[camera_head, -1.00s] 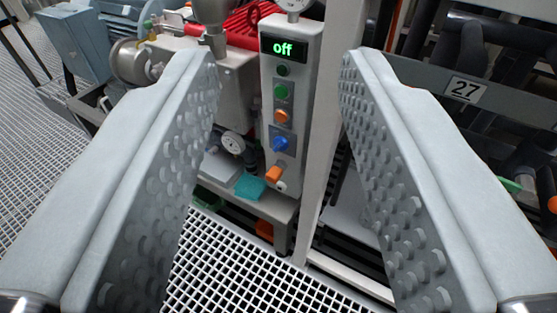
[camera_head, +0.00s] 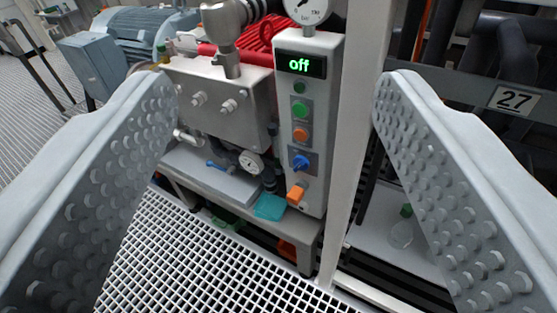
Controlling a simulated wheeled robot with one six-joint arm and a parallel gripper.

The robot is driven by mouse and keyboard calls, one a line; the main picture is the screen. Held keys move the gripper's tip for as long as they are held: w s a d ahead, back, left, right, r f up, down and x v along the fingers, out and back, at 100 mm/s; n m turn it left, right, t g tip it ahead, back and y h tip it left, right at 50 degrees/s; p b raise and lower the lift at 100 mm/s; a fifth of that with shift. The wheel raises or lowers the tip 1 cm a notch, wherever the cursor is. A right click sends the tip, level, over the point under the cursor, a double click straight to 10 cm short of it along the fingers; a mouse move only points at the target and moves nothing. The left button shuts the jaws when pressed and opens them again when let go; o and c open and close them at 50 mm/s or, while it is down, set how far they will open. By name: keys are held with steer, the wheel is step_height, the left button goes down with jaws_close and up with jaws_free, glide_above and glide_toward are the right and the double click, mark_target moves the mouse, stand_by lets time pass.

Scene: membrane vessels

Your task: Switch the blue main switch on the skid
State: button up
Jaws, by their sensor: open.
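The blue main switch (camera_head: 300,161) is a rotary knob on the front of a light grey control box (camera_head: 316,195). It sits below an orange button (camera_head: 300,134) and green buttons (camera_head: 299,109). The display (camera_head: 301,65) at the top of the box reads "off" in green. The box stands on the skid (camera_head: 318,229). My gripper (camera_head: 275,85) is open and empty, its two studded fingers wide apart on either side of the box in the picture. The fingers do not appear to touch the switch.
A pale upright post (camera_head: 354,140) stands just right of the box. An orange part (camera_head: 296,194) sticks out below the switch, beside a teal piece (camera_head: 270,206). A pressure gauge (camera_head: 306,8) tops the box. Grating floor (camera_head: 190,260) lies in front, and a "27" label (camera_head: 515,100) marks the right-hand frame.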

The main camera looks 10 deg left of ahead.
steer(key=w+a+f+m+h, duration=0.1)
steer(key=w+a+f+m, duration=0.25)
steer(key=w+f, duration=0.65)
steer(key=w+a+f+m+h, duration=0.1)
steer(key=w+a+f+m, duration=0.25)
steer(key=w+f, duration=0.7)
steer(key=m+g+h, duration=0.2)
steer(key=m+h, duration=0.2)
steer(key=h, duration=0.4)
glide_toward(298, 168)
steer(key=x, duration=0.9)
steer(key=shift+w+d, duration=0.1)
steer(key=shift+w, duration=0.1)
steer(key=c, duration=0.9)
steer(key=shift+c, duration=0.2)
